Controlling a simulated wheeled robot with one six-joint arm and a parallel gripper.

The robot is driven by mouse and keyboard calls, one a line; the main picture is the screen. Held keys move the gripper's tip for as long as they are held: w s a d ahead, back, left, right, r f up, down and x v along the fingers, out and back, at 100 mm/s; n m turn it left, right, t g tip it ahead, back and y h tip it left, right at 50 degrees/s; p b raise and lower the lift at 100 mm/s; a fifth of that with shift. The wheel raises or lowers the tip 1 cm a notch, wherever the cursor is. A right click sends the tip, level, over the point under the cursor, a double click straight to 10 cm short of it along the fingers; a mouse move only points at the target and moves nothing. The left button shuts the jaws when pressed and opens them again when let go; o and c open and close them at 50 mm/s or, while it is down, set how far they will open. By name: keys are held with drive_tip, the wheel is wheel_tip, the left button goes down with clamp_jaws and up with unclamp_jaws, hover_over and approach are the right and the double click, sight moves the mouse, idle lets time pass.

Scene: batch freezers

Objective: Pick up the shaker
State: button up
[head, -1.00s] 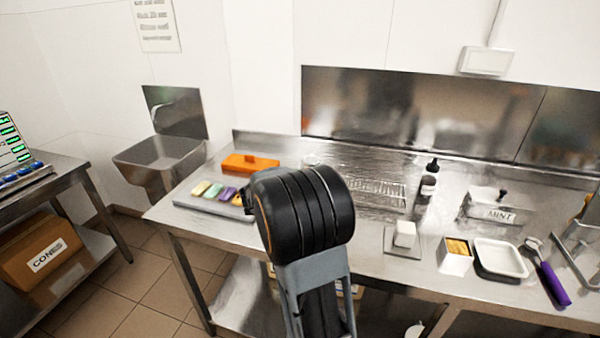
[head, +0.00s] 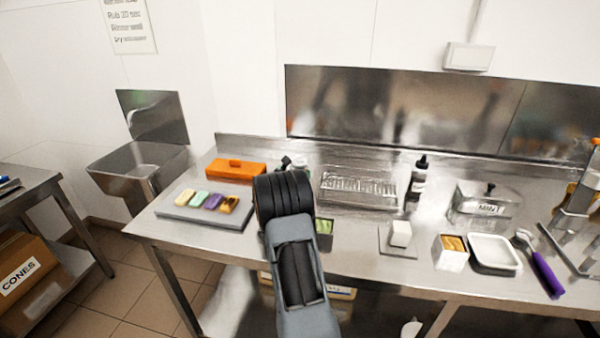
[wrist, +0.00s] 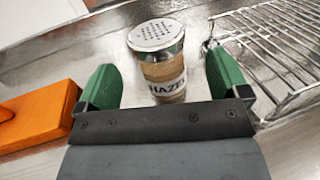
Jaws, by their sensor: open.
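The shaker (wrist: 164,70) has a perforated metal lid, brown contents and a label reading "HAZEL", partly cut off from view. It stands on the steel counter and shows between my two green fingertips in the wrist view, with a gap on each side. My gripper (wrist: 160,78) is open and empty, pointing toward the shaker; how far the fingers reach around it I cannot tell. In the head view my gripper (head: 286,163) is mostly hidden behind my wrist, and the shaker (head: 300,161) is only a small, partly hidden shape beside it.
An orange box (head: 236,169) lies left of the gripper, also in the wrist view (wrist: 38,115). A wire rack (wrist: 275,45) stands close right of the shaker. A grey tray (head: 172,212) with several coloured blocks lies front left. A dark bottle (head: 418,182) stands further right.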

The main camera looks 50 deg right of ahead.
sight(300, 165)
drive_tip(key=shift+p+x, duration=0.85)
drive_tip(key=shift+x, duration=1.85)
drive_tip(key=shift+w, duration=0.1)
drive_tip(key=shift+c, duration=0.3)
drive_tip(key=c, duration=0.9)
